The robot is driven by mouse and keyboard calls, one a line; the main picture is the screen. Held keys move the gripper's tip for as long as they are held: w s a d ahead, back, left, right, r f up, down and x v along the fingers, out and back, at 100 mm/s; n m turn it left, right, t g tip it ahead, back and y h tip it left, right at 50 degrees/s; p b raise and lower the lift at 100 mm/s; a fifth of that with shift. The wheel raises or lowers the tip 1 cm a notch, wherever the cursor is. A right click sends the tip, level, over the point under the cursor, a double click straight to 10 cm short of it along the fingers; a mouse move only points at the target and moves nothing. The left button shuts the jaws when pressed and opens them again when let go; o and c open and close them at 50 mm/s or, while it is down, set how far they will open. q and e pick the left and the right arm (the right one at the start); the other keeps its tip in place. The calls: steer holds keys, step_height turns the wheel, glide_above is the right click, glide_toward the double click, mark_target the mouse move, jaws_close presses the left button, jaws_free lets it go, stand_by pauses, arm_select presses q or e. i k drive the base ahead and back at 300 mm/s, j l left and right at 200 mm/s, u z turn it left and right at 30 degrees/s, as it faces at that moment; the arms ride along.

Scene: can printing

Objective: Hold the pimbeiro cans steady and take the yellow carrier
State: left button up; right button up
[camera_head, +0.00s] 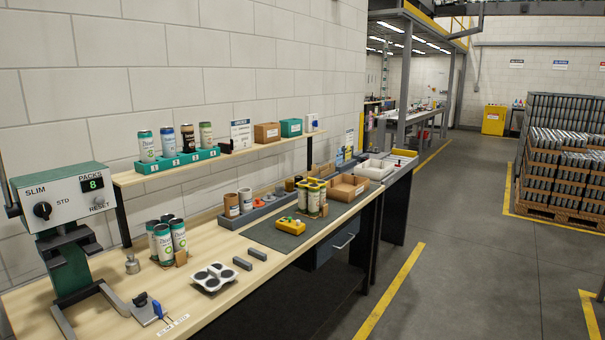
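A group of cans (313,204) stands upright and close together on the dark mat, at the middle of the workbench. A yellow carrier (312,181) sits over the tops of these cans. The can labels are too small to read, so I cannot tell which are the pimbeiro cans. Another group of white and green cans (163,243) stands upright on the bare wood at the left, with no yellow on top. Neither of my grippers is in view.
A green machine (66,262) with a counter reading 8 stands at the left. A grey four-ring piece (213,277), two dark blocks and a yellow button box (291,226) lie on the bench (207,310). A shelf (216,159) with cans and boxes runs behind.

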mark_target(312, 183)
steer(key=i+l+u, duration=0.1)
steer(key=i+l, duration=0.15)
steer(key=i, duration=0.2)
steer(key=i+l+u, duration=0.1)
steer(key=i+l, duration=0.15)
steer(key=i, duration=0.2)
steer(key=i+l+u, duration=0.1)
steer(key=i+l, duration=0.25)
steer(key=i, duration=0.1)
